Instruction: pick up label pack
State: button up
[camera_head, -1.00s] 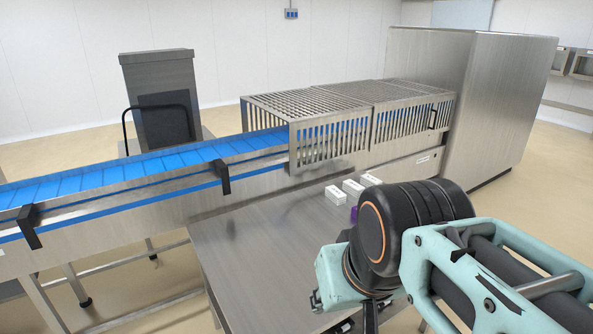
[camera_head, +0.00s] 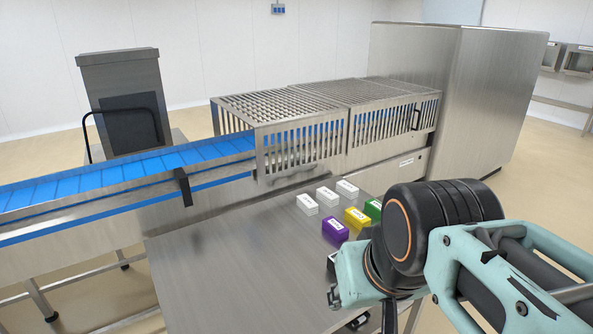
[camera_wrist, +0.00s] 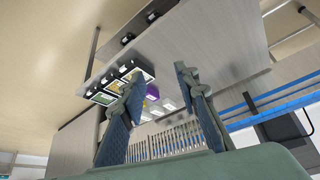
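Small label packs lie on the steel table. In the head view I see three white packs (camera_head: 326,195), a purple pack (camera_head: 335,230), a yellow pack (camera_head: 357,217) and a green pack (camera_head: 373,209) partly hidden by my arm. In the wrist view the purple pack (camera_wrist: 152,91) and pale packs (camera_wrist: 168,105) show beyond and between my fingers. My gripper (camera_wrist: 160,78) is open and empty, apart from the packs. Its fingertips are hidden in the head view. Which pack is meant cannot be told.
Black-edged holders with coloured contents (camera_wrist: 104,96) line the table edge. The steel table (camera_head: 235,270) is bare at left. Behind it run the blue conveyor (camera_head: 120,170) and slatted guard (camera_head: 300,145). A large steel cabinet (camera_head: 480,95) stands right.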

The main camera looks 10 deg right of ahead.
aim_at(347, 189)
jog(key=i+l+z, duration=0.1)
jog(key=i+l, duration=0.15)
jog(key=i, duration=0.15)
jog(key=i+l, duration=0.25)
jog(key=i, duration=0.15)
jog(key=z, duration=0.05)
